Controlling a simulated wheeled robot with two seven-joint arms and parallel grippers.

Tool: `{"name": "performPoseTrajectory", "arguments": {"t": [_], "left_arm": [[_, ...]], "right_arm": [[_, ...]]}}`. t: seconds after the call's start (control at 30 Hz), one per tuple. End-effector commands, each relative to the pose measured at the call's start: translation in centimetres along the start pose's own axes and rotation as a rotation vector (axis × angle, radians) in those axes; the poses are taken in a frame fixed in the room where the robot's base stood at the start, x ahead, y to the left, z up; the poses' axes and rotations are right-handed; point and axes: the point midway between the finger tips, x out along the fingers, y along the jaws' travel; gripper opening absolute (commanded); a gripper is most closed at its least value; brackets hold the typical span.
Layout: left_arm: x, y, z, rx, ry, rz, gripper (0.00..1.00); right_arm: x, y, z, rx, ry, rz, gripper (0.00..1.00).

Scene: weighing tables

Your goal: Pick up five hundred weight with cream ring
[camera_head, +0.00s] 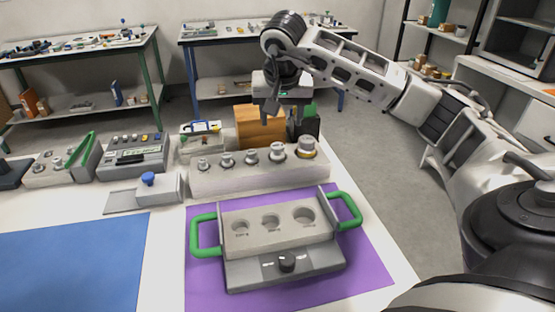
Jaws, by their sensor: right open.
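Several silvery weights stand upright in a row on a pale block (258,181). They grow in size to the right. The largest weight (306,147), at the right end, has a cream-coloured band. A smaller silvery weight (277,152) stands just left of it. Markings on the weights are too small to read. My right gripper (282,121) points down above and behind the right part of the row. It is open and empty, apart from the weights. My left gripper is out of view.
A grey tray with green handles (205,234) and three round holes lies on a purple mat (372,262) in front. A wooden box (248,128) stands behind the row. A blue mat (70,265) leaves clear room at left.

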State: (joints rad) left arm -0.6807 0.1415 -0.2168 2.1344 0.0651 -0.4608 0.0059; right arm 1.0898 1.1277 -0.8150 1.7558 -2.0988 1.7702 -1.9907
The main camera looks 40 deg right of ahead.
Motion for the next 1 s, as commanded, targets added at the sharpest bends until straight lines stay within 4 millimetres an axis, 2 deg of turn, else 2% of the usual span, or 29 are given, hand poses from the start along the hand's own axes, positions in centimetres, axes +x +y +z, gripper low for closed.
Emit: {"name": "performPoseTrajectory", "arguments": {"t": [0.1, 0.2, 0.43, 0.7, 1.0], "left_arm": [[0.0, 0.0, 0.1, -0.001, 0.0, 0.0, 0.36], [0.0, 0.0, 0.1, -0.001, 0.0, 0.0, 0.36], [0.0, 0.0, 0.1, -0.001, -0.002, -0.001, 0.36], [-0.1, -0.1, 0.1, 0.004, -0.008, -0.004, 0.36], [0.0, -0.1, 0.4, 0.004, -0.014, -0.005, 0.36]], "right_arm": [[2.4, 0.0, 0.1, 0.001, -0.003, 0.002, 0.56], [3.7, -0.1, 0.1, 0.0, -0.002, 0.001, 0.56], [5.2, -0.2, 0.2, -0.002, -0.002, 0.001, 0.56], [9.0, -0.8, 0.7, 0.0, -0.002, 0.001, 0.56], [9.7, -0.8, 0.7, -0.001, 0.001, -0.001, 0.56]]}}
